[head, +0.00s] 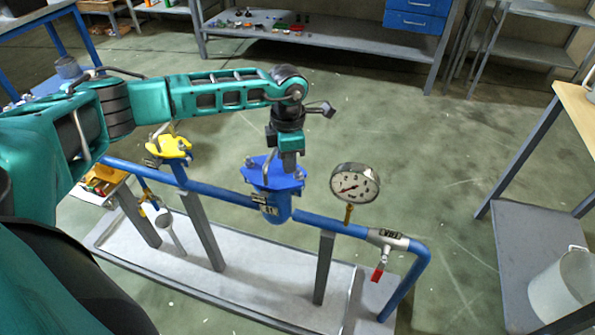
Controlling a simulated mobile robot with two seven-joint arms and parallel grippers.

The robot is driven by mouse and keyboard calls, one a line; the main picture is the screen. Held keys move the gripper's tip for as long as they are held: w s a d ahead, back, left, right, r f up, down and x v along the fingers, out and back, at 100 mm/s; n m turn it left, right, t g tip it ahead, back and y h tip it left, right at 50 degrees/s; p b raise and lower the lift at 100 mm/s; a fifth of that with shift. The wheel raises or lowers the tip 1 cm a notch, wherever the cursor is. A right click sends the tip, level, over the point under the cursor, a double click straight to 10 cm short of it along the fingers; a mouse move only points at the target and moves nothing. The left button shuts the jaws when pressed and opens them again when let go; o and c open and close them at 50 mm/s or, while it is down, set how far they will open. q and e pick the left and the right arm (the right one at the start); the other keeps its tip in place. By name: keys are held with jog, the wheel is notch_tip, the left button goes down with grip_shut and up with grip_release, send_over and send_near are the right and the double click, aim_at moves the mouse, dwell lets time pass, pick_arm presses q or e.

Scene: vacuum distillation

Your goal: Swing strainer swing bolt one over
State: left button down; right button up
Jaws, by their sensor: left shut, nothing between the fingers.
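The blue strainer (277,205) sits in the blue pipe line near the middle of the head view, with a blue lid (285,183) on top. My left gripper (289,167) points straight down over the lid. Its fingers are shut with nothing between them, and the tips are at or just above the lid; I cannot tell whether they touch. A small grey bolt-like part (260,199) shows on the strainer's front left side. I cannot tell which swing bolt it is, and the gripper hides part of the lid. My right gripper is not in view.
A pressure gauge (355,183) stands on the pipe right of the strainer. A red-handled valve (378,272) is farther right, and a yellow handwheel (170,147) is at left. Grey posts carry the pipe over a low tray (262,310). The floor behind is open.

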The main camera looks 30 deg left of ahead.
aim_at(294, 175)
pick_arm(q)
jog(key=shift+r+p, duration=0.75)
jog(key=shift+r, duration=0.15)
jog(key=shift+d+r+p, duration=0.15)
jog(key=shift+r+p, duration=0.45)
jog(key=shift+r, duration=0.25)
jog(key=shift+d+r+p, duration=0.1)
jog(key=shift+r+p, duration=0.5)
jog(key=shift+r, duration=0.2)
jog(key=r+p, duration=0.1)
jog(key=r, duration=0.1)
jog(key=r+p, duration=0.1)
jog(key=r, duration=0.1)
jog(key=shift+w+d+p, duration=0.1)
jog(key=shift+d+p, duration=0.15)
jog(key=shift+p, duration=0.1)
jog(key=c, duration=1.8)
grip_release()
